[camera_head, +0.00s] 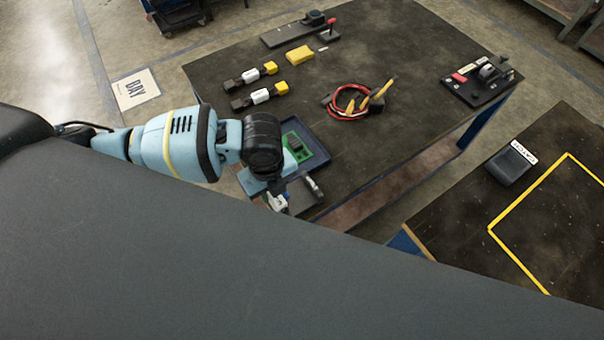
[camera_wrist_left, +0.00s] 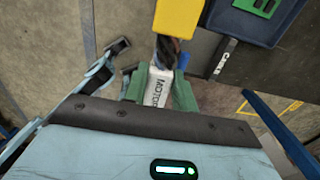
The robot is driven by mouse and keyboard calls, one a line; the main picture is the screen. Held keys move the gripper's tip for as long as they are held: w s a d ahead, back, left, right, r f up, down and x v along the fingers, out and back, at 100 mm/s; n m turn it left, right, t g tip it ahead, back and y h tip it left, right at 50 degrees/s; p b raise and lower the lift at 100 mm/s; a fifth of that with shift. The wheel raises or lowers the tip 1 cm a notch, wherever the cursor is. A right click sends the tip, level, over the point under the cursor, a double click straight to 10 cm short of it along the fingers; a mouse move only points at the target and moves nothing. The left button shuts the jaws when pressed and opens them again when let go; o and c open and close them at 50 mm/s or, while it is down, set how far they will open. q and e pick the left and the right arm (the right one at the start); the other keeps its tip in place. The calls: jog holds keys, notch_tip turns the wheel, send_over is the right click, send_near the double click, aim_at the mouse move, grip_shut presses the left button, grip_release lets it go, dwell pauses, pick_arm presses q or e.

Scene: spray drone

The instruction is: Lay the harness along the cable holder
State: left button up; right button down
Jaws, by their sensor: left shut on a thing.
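My left gripper (camera_head: 278,192) is at the near left edge of the table. In the left wrist view its green fingers (camera_wrist_left: 159,92) are shut on the harness, around its white label (camera_wrist_left: 157,88) that reads "MOTOR". A dark cable (camera_wrist_left: 167,47) runs from the label to a yellow connector (camera_wrist_left: 178,17). A small dark piece with a white label (camera_wrist_left: 225,58), which seems to read "CABLE", lies beside the tray, right of the held harness. It also shows in the head view (camera_head: 314,186); I cannot tell for certain that it is the cable holder. My right gripper is not in view.
A blue tray (camera_head: 317,149) with a green board (camera_head: 296,146) lies by the gripper. Two harness-like pieces (camera_head: 260,72) (camera_head: 262,96), a yellow block (camera_head: 299,55), a red cable loop (camera_head: 340,104) and a black stand (camera_head: 482,78) are on the table (camera_head: 420,130).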

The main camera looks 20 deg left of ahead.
pick_arm(q)
jog(key=shift+w+d+f+b, duration=0.2)
jog(key=shift+w+d+f, duration=0.5)
jog(key=shift+w, duration=0.75)
jog(key=shift+w+d+f+b, duration=0.15)
jog(key=shift+w+d+f, duration=0.55)
jog(key=shift+w, duration=0.7)
jog(key=shift+w+d+f+b, duration=0.2)
jog(key=shift+w+d+f, duration=0.5)
jog(key=shift+w, duration=0.75)
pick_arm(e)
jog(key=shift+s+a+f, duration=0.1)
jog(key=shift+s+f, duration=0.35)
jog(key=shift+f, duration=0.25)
pick_arm(q)
jog(key=shift+a+f, duration=0.1)
jog(key=shift+f, duration=0.1)
jog(key=shift+f, duration=0.3)
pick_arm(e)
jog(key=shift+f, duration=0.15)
pick_arm(q)
jog(key=shift+f, duration=0.2)
jog(key=o, duration=1.1)
jog(key=shift+c, duration=0.2)
